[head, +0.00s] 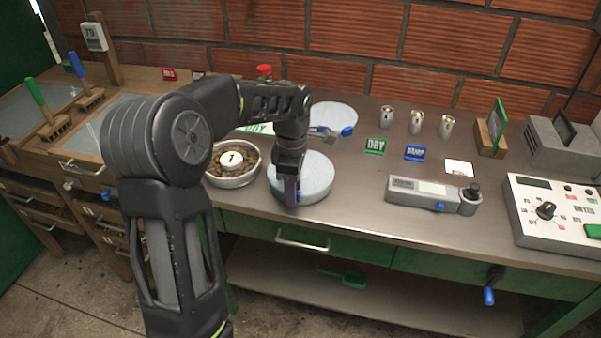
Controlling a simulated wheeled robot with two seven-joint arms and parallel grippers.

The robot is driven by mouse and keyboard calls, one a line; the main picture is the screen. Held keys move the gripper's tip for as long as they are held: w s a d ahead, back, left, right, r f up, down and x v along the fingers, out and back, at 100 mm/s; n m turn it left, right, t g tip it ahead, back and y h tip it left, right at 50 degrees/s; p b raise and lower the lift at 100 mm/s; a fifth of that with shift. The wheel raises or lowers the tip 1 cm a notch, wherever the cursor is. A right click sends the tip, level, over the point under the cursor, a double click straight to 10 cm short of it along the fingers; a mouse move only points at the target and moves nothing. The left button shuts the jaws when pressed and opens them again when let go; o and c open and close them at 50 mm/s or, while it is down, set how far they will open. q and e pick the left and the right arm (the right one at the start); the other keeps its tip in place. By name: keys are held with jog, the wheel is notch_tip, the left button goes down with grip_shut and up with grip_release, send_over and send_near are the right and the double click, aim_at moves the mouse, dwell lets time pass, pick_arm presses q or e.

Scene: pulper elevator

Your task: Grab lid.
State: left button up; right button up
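A round white, lid-like disc (316,181) lies on the metal worktop, near its front edge. It seems to be a lid, perhaps on a low pan. My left gripper (291,196) points down over its left front part and hides some of it. I cannot tell whether the fingers touch it or are open or shut. A second flat white disc (336,115) lies farther back, behind my wrist. My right gripper is not in view.
A round pan of brown beans (233,180) marked 1 stands just left of the disc. Several small metal cups (415,122), a green card (375,146) and a blue card (415,153) are farther right. A grey meter (420,192) and a control box (555,212) stand on the right.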

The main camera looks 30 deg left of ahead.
pick_arm(q)
jog(key=shift+c, duration=0.2)
grip_shut()
dwell(1.1)
